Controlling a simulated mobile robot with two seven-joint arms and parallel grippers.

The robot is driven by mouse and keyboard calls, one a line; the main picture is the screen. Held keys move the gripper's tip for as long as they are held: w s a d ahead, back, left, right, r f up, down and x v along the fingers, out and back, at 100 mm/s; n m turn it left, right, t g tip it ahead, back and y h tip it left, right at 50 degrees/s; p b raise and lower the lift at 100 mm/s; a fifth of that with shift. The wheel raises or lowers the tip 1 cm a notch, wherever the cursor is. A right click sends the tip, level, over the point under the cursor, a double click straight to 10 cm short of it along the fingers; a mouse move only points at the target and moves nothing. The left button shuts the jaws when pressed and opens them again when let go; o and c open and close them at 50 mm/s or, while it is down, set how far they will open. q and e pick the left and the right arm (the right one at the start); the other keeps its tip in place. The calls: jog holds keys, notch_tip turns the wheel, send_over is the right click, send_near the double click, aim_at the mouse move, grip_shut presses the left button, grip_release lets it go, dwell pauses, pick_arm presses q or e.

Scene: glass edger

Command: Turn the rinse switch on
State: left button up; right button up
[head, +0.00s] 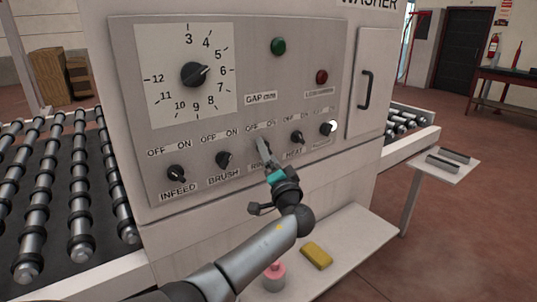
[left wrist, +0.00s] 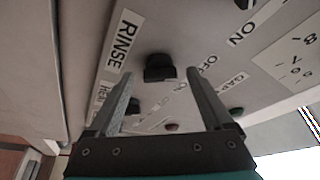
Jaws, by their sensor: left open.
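The rinse switch is a black rotary knob (left wrist: 158,68) beside the RINSE label (left wrist: 123,40) on the grey control panel (head: 150,130). In the head view my left gripper (head: 263,148) covers the knob and part of its label. In the left wrist view my left gripper (left wrist: 159,78) is open, its two fingertips on either side of the knob. I cannot tell whether they touch it. Which way the knob points is not clear. My right gripper is in neither view.
The brush knob (head: 223,158) and heat knob (head: 297,137) flank the gripper closely. The infeed knob (head: 177,173) and large gap dial (head: 195,74) are to the left. Below, a shelf (head: 350,245) holds a yellow sponge (head: 316,255) and a pink-topped container (head: 273,275).

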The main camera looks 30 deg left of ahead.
pick_arm(q)
jog(key=shift+w+a, duration=0.15)
grip_shut()
dwell(0.7)
